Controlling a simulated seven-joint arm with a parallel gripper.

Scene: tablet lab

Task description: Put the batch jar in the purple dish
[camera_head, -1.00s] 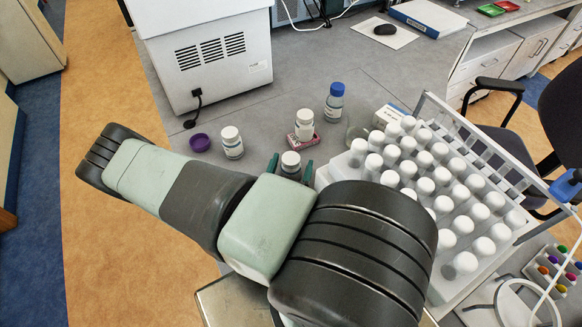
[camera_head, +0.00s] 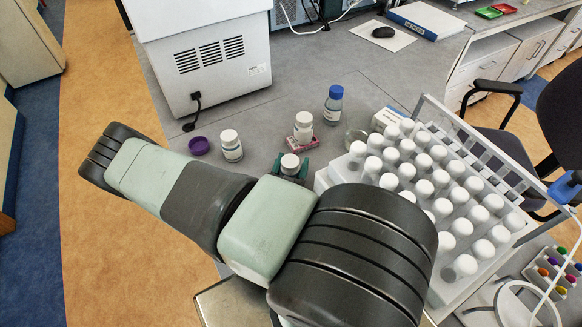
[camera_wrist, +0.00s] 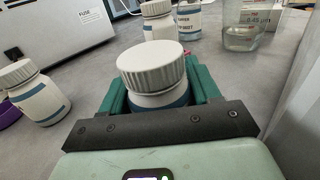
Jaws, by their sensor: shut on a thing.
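My gripper (camera_head: 290,168) is shut on a white-capped jar (camera_wrist: 155,75), with a green finger on each side. The jar is upright and its label is mostly hidden, so I cannot read whether it says batch. The purple dish (camera_head: 199,146) is small, round and seemingly empty, on the grey bench to the left of and beyond my gripper. Its edge also shows at the left of the wrist view (camera_wrist: 8,112), behind another jar.
A similar white-capped jar (camera_head: 231,146) stands between dish and gripper. A blue-capped bottle (camera_head: 333,104) and a glass beaker (camera_head: 356,138) are behind. A large rack of white-capped tubes (camera_head: 345,178) is close on the right.

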